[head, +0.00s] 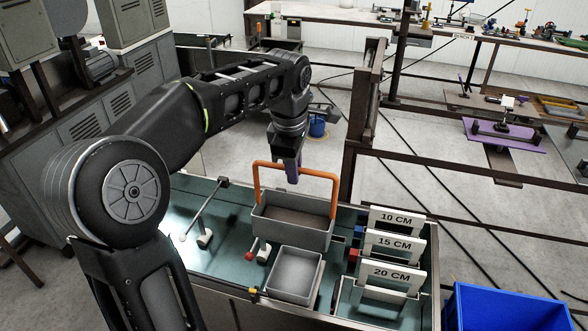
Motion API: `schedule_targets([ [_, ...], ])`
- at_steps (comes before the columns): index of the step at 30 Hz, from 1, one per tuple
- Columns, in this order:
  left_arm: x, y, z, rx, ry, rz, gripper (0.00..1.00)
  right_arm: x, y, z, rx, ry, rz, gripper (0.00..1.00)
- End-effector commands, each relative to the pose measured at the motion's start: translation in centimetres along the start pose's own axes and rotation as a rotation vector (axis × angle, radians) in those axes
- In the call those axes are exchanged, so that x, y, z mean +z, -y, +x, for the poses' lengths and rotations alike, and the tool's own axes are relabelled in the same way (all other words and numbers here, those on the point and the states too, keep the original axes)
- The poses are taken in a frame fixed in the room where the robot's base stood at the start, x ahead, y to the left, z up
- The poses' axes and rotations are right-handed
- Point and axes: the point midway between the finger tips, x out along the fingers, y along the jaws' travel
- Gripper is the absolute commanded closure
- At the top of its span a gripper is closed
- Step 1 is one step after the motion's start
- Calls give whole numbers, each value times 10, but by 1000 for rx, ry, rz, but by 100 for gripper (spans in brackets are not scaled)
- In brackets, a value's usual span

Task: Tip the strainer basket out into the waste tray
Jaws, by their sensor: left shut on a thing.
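The strainer basket (290,233) is a grey rectangular box with an orange hoop handle (333,195). It is upright over the green bench top, and its inside looks brown; I cannot tell if that is contents or floor. My left gripper (291,176), with purple fingers, points down and is shut on the top bar of the handle. I cannot tell whether the basket rests on the bench or hangs just above it. A smaller open grey tray (295,274), probably the waste tray, is in front of the basket and looks empty. My right gripper is out of view.
Signs marked 10 CM (396,219), 15 CM (393,243) and 20 CM (389,275) stand right of the basket and tray. A blue bin (515,305) is at the lower right. A small red-ended fitting (258,250) and a slanted rod (207,207) are on the left.

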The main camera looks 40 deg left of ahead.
Motion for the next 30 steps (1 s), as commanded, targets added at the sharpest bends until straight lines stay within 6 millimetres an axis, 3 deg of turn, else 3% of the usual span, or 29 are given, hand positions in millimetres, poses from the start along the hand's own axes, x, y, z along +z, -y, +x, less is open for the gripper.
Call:
schedule_targets([
  [8,0,2,10,2,1,1,100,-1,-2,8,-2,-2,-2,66],
  [21,0,8,43,3,1,1,100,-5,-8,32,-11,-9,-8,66],
  [30,0,9,48,3,1,1,100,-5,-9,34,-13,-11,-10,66],
])
